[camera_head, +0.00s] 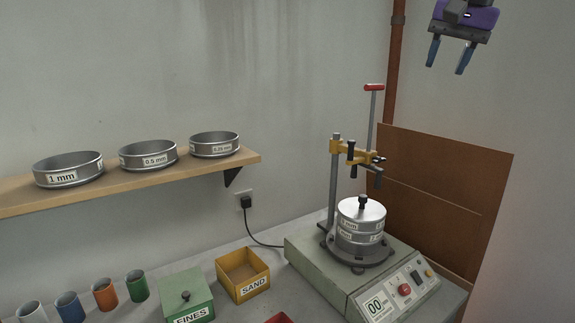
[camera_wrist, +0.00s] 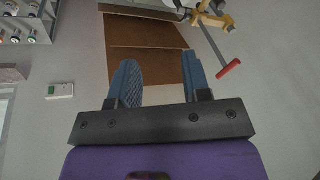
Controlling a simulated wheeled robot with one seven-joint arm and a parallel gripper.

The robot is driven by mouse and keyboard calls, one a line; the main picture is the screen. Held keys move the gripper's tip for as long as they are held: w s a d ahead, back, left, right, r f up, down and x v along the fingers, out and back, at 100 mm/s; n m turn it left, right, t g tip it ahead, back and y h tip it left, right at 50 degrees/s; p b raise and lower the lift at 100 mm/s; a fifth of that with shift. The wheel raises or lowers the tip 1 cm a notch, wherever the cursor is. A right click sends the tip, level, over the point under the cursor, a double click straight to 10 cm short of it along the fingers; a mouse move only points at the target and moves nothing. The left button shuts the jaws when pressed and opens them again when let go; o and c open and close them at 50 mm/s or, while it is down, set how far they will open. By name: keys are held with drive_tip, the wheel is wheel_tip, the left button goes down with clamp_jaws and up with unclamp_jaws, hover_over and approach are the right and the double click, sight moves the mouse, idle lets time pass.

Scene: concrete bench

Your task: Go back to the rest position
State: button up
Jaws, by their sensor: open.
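My gripper (camera_head: 450,56) is at the top right of the head view, high above the bench and in front of the wall. Its two blue fingers point down and stand apart, with nothing between them. In the wrist view my gripper (camera_wrist: 164,82) also shows open and empty, with the brown board (camera_wrist: 148,65) beyond the fingers. No object touches it.
The sieve shaker (camera_head: 345,275) holds stacked lidded sieves (camera_head: 361,222) under a yellow clamp (camera_head: 355,154) with a red-handled rod (camera_head: 373,88). A shelf (camera_head: 200,172) carries three sieves. A SAND box (camera_head: 243,290), a FINES box (camera_head: 186,290) and several cups stand left. Air around my gripper is clear.

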drive_tip(key=s+d+f+n, duration=0.1)
drive_tip(key=s+f+n, duration=0.2)
drive_tip(key=s+f, duration=0.7)
drive_tip(key=s+f+n+t, duration=0.1)
drive_tip(key=s+f+n, duration=0.1)
drive_tip(key=s+f, duration=0.7)
drive_tip(key=s, duration=0.5)
drive_tip(key=shift+s+d+f+n+t+h, duration=0.3)
drive_tip(key=shift+d+f+n+h, duration=0.05)
drive_tip(key=shift+f+n+h, duration=0.05)
